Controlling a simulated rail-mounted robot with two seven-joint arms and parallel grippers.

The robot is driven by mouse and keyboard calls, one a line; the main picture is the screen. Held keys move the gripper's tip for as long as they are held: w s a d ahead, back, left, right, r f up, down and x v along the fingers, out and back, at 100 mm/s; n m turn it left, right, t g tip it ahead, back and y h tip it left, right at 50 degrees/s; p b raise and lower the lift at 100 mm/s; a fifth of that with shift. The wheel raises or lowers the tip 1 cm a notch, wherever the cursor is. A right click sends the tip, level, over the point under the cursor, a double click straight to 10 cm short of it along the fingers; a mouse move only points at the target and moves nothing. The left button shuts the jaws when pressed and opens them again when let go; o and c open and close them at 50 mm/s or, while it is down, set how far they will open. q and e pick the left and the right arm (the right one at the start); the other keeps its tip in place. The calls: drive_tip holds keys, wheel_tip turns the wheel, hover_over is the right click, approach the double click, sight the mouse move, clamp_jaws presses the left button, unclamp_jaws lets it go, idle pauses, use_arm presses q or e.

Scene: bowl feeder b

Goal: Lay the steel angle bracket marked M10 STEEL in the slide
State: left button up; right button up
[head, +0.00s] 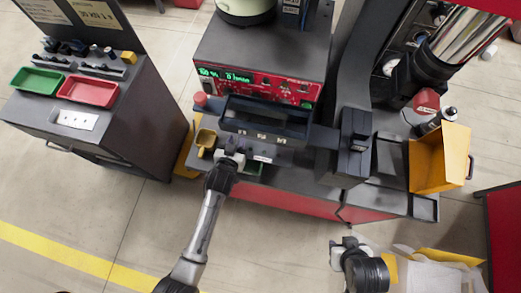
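My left gripper (231,157) is at the front edge of the dark bench, beside a small yellow scoop-like part (206,138). Its fingers are small and partly hidden by its own wrist, so I cannot tell if it is open or holds something. My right gripper (346,246) is low at the right, over the floor in front of the bench and apart from it. Its finger opening is not clear. I cannot pick out the M10 STEEL bracket. A dark trough-like tray (266,118) sits below the control panel; I cannot tell if it is the slide.
A feeder unit with a lit green display (238,77) stands behind the tray. A left cabinet carries a green tray (36,80) and a red tray (88,91). A yellow bin (438,158) is at the bench's right. A white-lined box (430,272) stands near my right gripper.

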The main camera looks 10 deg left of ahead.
use_arm(q)
drive_tip(key=shift+c, duration=0.4)
clamp_jaws()
drive_tip(key=shift+r, duration=0.1)
